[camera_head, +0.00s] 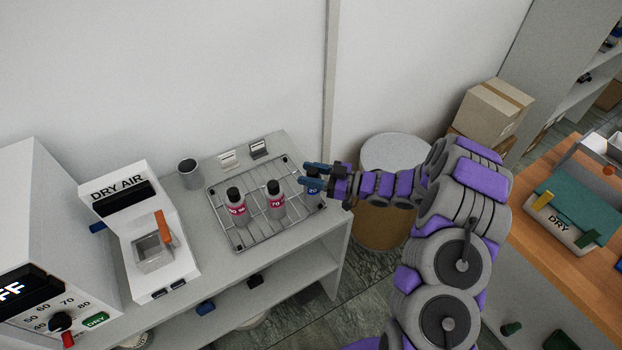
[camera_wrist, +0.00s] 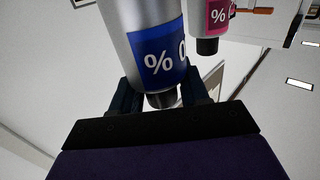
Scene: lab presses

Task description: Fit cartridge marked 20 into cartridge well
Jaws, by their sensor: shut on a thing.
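My gripper (camera_head: 314,174) is at the right end of the wire rack, shut on the blue-labelled cartridge (camera_head: 313,189). In the wrist view this grey cartridge (camera_wrist: 155,50) has its dark cap end between my fingers (camera_wrist: 163,98). Its label shows "%" and part of a 0; the full number is not clear there. It looks upright at the rack, and I cannot tell whether it still touches the wires. The white DRY AIR unit (camera_head: 123,205) stands at left, with a square recess (camera_head: 154,251), seemingly the cartridge well, and an orange lever (camera_head: 162,228) beside it.
Two pink-labelled cartridges stand on the wire rack (camera_head: 240,240), one at left (camera_head: 237,208) and one marked 70 (camera_head: 275,200) closest to mine. A round drum (camera_head: 395,155) is right of the bench.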

